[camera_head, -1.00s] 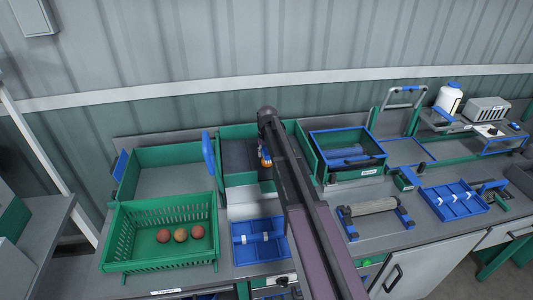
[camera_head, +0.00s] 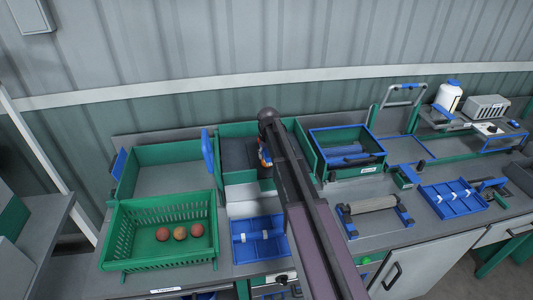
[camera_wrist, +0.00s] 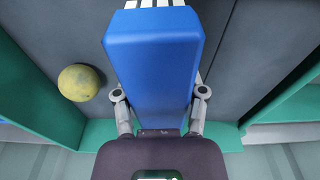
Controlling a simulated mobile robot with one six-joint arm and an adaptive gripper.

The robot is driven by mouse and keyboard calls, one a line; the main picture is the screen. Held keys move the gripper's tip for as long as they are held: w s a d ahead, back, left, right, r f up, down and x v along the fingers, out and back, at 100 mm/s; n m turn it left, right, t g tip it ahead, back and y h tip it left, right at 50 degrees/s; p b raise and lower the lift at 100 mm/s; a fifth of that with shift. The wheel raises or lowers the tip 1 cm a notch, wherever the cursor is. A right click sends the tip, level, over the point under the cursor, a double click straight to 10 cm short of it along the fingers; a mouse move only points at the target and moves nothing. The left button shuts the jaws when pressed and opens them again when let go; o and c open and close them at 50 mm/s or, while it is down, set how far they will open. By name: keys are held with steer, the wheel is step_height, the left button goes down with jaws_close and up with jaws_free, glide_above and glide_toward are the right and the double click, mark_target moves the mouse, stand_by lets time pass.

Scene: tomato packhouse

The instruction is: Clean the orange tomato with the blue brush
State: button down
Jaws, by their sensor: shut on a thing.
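My gripper (camera_wrist: 160,95) is shut on the blue brush (camera_wrist: 153,55). The brush's blue body fills the middle of the wrist view, with white bristles at the top edge. A yellowish, dark-speckled tomato (camera_wrist: 79,82) lies to the left of the brush, apart from it, on the dark floor of a green-walled bay. An orange tomato (camera_head: 180,234) lies between two red ones in the green basket (camera_head: 120,258) at the front left.
The bay's green wall (camera_wrist: 35,95) stands left of the tomato. In the head view, an empty green tray (camera_head: 168,178) is at the back left. A blue tray (camera_head: 258,253) sits in front of the bay. A blue-rimmed crate (camera_head: 346,174) stands right of my arm.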

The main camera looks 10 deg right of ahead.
steer(key=shift+s, duration=1)
steer(key=shift+w, duration=0.2)
steer(key=shift+w+a, duration=0.1)
steer(key=shift+w, duration=1.9)
steer(key=shift+s, duration=0.15)
steer(key=shift+s, duration=2.05)
steer(key=shift+w, duration=0.1)
